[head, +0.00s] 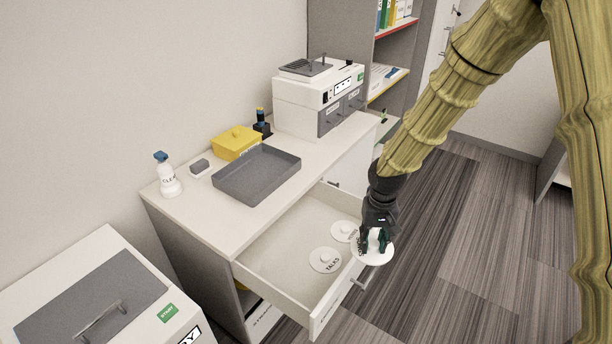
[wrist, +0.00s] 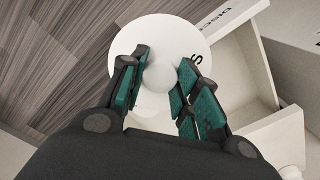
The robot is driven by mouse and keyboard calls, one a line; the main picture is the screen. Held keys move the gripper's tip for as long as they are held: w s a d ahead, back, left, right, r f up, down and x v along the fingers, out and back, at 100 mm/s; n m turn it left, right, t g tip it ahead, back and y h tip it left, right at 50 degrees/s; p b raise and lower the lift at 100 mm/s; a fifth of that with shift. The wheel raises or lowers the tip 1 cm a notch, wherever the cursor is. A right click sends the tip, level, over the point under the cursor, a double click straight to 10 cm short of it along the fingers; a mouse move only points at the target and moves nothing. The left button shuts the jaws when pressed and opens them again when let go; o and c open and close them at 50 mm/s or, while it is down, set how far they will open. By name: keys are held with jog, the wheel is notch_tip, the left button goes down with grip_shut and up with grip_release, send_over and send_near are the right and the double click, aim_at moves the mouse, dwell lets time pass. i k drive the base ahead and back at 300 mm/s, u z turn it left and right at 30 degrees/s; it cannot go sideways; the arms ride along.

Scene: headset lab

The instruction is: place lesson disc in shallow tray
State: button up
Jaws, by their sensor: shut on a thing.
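My gripper (head: 376,240) is shut on the knob of a round white disc (head: 374,256), held at the front right edge of the open drawer. In the wrist view the disc (wrist: 205,40) lies beneath the fingers (wrist: 160,82), its knob between them. Only a letter like an S shows of its label, so I cannot read which disc it is. The shallow tray (head: 257,174), dark grey and empty, sits on the cabinet top, left of and behind my gripper. Two more knobbed white discs lie in the drawer: one marked TALKS (head: 325,261) and one partly hidden (head: 343,231).
The open drawer (head: 275,248) juts out below the tray. A yellow box (head: 236,142), a spray bottle (head: 168,175), a small grey block (head: 200,167) and a white machine (head: 320,98) stand around the tray.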

aim_at(274, 171)
jog(key=z, duration=0.85)
jog(key=i, duration=1.75)
jog(key=u, duration=2.8)
